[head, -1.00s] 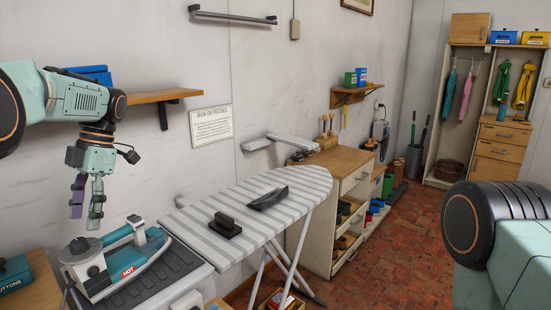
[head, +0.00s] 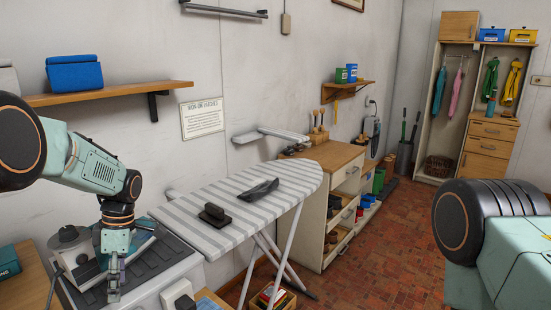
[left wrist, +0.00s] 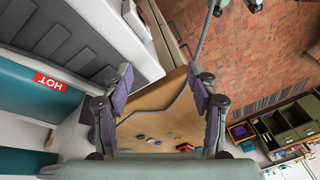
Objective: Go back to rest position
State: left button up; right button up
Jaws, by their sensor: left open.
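In the head view the gripper and wrist hide part of the iron. My right arm's round joint shows at the right edge, but its gripper is out of view.
The striped ironing board (head: 240,205) holds a dark brush-like block (head: 215,215) and a dark folded piece (head: 258,190). A wall shelf (head: 110,92) with a blue box (head: 74,72) is above my left arm. The brick floor (head: 370,250) is open between board and right arm.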

pick_arm(q)
jog(key=s+d+f+m+h+b, duration=0.1)
jog(key=s+d+f+m, duration=0.3)
jog(key=f, duration=0.4)
jog(key=s+d+f+m+t+b, duration=0.1)
jog(key=s+d+f+m+b, duration=0.1)
jog(key=s+f+m, duration=0.4)
jog(key=s+d+f+m+h+b, duration=0.15)
jog(key=s+d+f, duration=0.35)
jog(key=f, duration=0.5)
jog(key=s+d+f+m+t+b, duration=0.1)
jog(key=s+f+m+b, duration=0.2)
jog(key=s+m, duration=0.7)
jog(key=s+y, duration=0.1)
jog(key=s, duration=1)
jog(key=shift+s+d+f+t, duration=0.2)
jog(key=shift+f+t, duration=0.15)
jog(key=shift+t, duration=0.05)
jog(key=shift+a, duration=0.1)
